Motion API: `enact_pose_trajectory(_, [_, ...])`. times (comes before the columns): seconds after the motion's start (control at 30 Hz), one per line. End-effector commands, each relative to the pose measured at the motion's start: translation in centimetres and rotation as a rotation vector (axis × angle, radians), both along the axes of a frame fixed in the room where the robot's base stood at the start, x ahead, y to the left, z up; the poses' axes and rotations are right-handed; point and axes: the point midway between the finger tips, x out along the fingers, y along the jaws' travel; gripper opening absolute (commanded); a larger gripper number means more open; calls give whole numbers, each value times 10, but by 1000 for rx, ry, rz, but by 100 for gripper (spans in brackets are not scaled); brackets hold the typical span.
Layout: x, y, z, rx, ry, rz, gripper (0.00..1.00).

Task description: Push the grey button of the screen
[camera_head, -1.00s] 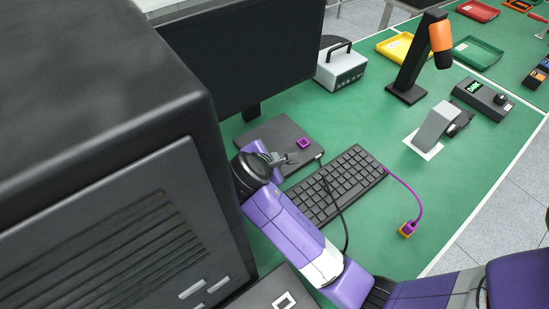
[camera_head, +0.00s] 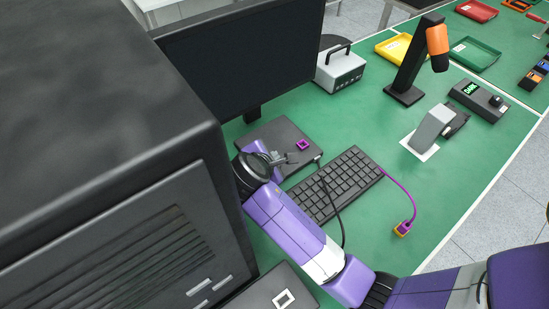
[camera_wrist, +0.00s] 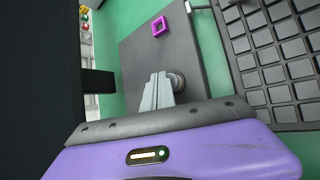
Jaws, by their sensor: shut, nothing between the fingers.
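The screen (camera_head: 240,60) is a large black monitor at the top of the head view; its dark edge (camera_wrist: 38,70) fills the left of the wrist view. A flat dark grey plate (camera_head: 270,135) lies by its stand, with a purple square ring (camera_head: 302,145) on it. In the wrist view a round grey knob-like part (camera_wrist: 179,80), perhaps the grey button, stands on the plate (camera_wrist: 200,60), partly hidden by my fingers. My gripper (camera_head: 291,158) is shut and empty over the plate. Its fingertips (camera_wrist: 158,76) appear just left of the round part; I cannot tell whether they touch.
A black keyboard (camera_head: 340,185) and a dark cable lie right of my arm. A large black case (camera_head: 100,100) fills the left. A grey box with a handle (camera_head: 340,70) stands beyond the plate.

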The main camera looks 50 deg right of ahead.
Motion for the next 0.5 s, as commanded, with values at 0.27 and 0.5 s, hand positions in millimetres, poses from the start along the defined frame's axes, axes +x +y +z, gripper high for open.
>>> enact_pose_trajectory(0.27, [0,0,27,0,0,0,0])
enact_pose_trajectory(0.5, [1,0,45,0,-3,0,0])
